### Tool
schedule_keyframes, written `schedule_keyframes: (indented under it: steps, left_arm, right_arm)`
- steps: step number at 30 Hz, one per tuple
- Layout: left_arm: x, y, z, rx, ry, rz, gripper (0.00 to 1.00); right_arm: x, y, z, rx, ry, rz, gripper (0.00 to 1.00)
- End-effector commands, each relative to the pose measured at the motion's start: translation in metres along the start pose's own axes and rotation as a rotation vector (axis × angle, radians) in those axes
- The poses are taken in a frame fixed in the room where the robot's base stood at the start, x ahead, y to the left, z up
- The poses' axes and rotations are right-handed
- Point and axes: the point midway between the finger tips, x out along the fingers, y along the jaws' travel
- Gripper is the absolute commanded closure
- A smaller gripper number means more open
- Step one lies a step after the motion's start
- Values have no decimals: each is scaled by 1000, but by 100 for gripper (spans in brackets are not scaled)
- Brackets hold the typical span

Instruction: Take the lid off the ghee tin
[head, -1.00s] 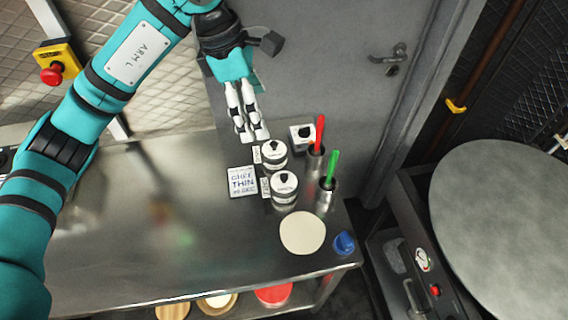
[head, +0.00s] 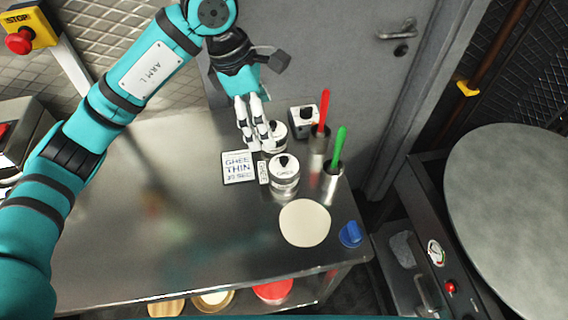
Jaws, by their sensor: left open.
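Two round tins with white lids and dark knobs stand on the steel table. The nearer tin (head: 284,180) is fully visible, with a small upright tag (head: 263,172) beside it. The rear tin (head: 279,132) is partly hidden behind my fingers. The lettering on the lids and tag is too small to read surely, so I cannot tell which tin holds ghee. My left gripper (head: 261,146) is open and empty, fingers pointing down at the rear tin's left side. I cannot tell whether it touches. My right gripper is not in view.
A card reading "GHEE THIN" (head: 238,167) lies left of the tins. A pale disc (head: 305,223) and blue object (head: 350,234) lie in front. The table's left (head: 150,200) is clear.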

Motion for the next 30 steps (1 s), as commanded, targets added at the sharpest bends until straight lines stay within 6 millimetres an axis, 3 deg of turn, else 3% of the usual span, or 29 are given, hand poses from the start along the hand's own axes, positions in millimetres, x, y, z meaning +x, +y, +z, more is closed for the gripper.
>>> schedule_keyframes:
  steps: [10,20,24,30]
  left_arm:
    - [70,-1,1,-2,0,-6,6]
    - [98,0,2,-2,0,-4,6]
    - [118,0,4,-3,0,-6,6]
    - [141,1,3,-1,0,-1,6]
  right_arm:
    - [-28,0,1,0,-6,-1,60]
    - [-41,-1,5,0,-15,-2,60]
    - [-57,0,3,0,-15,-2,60]
    - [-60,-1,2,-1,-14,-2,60]
